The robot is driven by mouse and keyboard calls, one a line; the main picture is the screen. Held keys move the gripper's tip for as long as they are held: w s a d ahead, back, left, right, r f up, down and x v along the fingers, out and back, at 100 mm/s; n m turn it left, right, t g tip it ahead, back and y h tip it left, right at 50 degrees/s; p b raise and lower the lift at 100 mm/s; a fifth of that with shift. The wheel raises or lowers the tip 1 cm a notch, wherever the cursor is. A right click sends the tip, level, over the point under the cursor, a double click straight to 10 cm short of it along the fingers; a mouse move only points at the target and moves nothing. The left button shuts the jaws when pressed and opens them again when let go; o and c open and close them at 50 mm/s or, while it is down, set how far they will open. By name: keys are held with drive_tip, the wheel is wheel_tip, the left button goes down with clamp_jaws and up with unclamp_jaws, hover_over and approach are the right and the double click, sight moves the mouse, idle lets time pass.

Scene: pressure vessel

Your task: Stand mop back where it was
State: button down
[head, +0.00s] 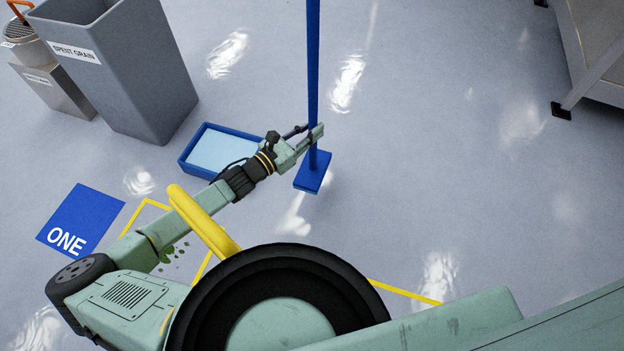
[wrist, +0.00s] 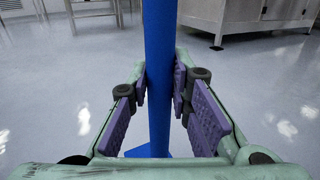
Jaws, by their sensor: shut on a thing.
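A blue mop (head: 313,75) stands about upright in the head view, its handle running out of the top edge. Its flat blue mop head (head: 313,173) is at the bottom; I cannot tell whether it touches the floor. My gripper (head: 317,133) is shut on the handle a little above the mop head. In the wrist view the handle (wrist: 160,75) runs vertically between the purple pads of my gripper (wrist: 163,88). A corner of the mop head shows low behind it.
A shallow blue tray (head: 184,160) with a pale blue inside lies left of the mop. A grey spent grain bin (head: 130,80) stands upper left. A blue floor mark reading ONE (head: 80,215) and yellow lines lie lower left. A metal stand (head: 595,60) is upper right. Floor right of the mop is clear.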

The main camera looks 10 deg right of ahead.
sight(310, 152)
wheel_tip(310, 152, down, 9)
drive_tip(key=b, duration=0.5)
drive_tip(key=shift+f+b, duration=0.1)
drive_tip(key=shift+b, duration=0.2)
drive_tip(key=shift+f, duration=0.2)
drive_tip(key=c, duration=1.5)
unclamp_jaws()
drive_tip(key=shift+o, duration=0.2)
drive_tip(key=shift+r, duration=0.2)
drive_tip(key=p+v, duration=0.5)
drive_tip(key=v, duration=0.7)
drive_tip(key=shift+p, duration=0.35)
